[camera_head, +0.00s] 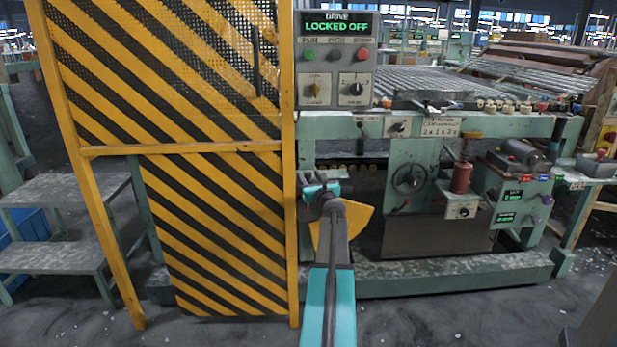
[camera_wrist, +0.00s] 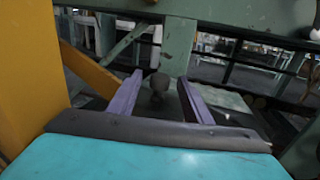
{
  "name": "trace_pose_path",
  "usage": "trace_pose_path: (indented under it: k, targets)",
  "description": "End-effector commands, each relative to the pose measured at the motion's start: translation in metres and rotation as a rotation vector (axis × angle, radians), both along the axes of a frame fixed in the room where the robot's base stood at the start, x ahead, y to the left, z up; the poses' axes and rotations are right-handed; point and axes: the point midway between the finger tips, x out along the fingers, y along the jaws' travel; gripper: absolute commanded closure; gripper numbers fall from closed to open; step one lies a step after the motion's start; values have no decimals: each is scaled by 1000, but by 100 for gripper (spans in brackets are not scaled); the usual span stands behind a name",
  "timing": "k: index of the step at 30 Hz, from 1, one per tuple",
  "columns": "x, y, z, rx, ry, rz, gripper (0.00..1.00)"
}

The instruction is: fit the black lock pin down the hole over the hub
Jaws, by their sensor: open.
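My gripper (camera_head: 320,188) is in front of the machine, just right of the yellow post of the striped guard in the head view. In the wrist view its two purple fingers (camera_wrist: 159,77) are spread apart. A dark, round-topped peg or knob (camera_wrist: 158,84) shows between and beyond the fingers; it may be the black lock pin, but I cannot tell for sure. No finger is seen touching it. I cannot make out the hub or its hole; my arm hides part of that area in the head view.
The yellow-and-black striped guard (camera_head: 205,225) stands close on the left. A yellow plate (camera_head: 357,222) shows behind my arm. The control box (camera_head: 335,60) reads "LOCKED OFF". The green machine frame (camera_head: 450,278) spans the right. The floor in front is clear.

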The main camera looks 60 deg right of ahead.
Motion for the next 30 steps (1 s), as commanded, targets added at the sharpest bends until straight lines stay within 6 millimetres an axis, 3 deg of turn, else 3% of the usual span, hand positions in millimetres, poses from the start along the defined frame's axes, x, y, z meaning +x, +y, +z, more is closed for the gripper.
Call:
trace_pose_path:
  k: [30]
  targets:
    - [-79,66,1,-1,1,-1,55]
